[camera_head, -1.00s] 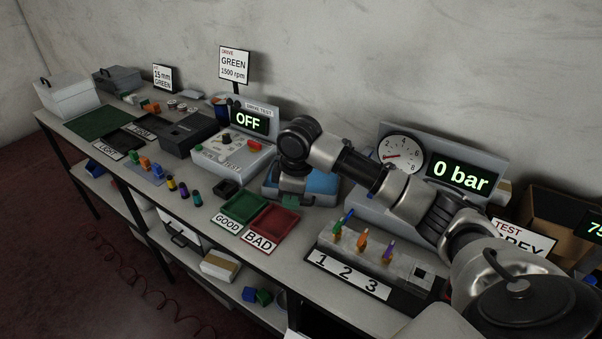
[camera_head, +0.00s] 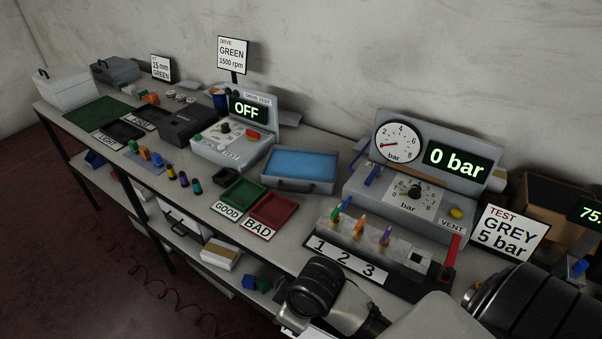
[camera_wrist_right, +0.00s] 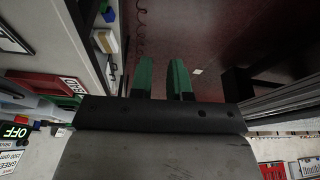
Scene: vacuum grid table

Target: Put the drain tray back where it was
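The tray with a blue inside and grey rim (camera_head: 335,178), which I take to be the drain tray, lies flat on the bench between the drive test unit and the pressure gauge unit. Nothing is holding it. My right arm comes in low at the bottom right in the head view, well in front of the tray; its fingers are hidden there. In the right wrist view the green fingers of my right gripper (camera_wrist_right: 161,80) stand apart with nothing between them. My left gripper is not in view.
The green GOOD tray (camera_head: 259,185) and red BAD tray (camera_head: 290,205) lie in front of the blue tray. The 1-2-3 rack (camera_head: 400,258) and the VENT gauge unit (camera_head: 440,225) stand to its right. The drive test unit (camera_head: 240,155) stands to its left.

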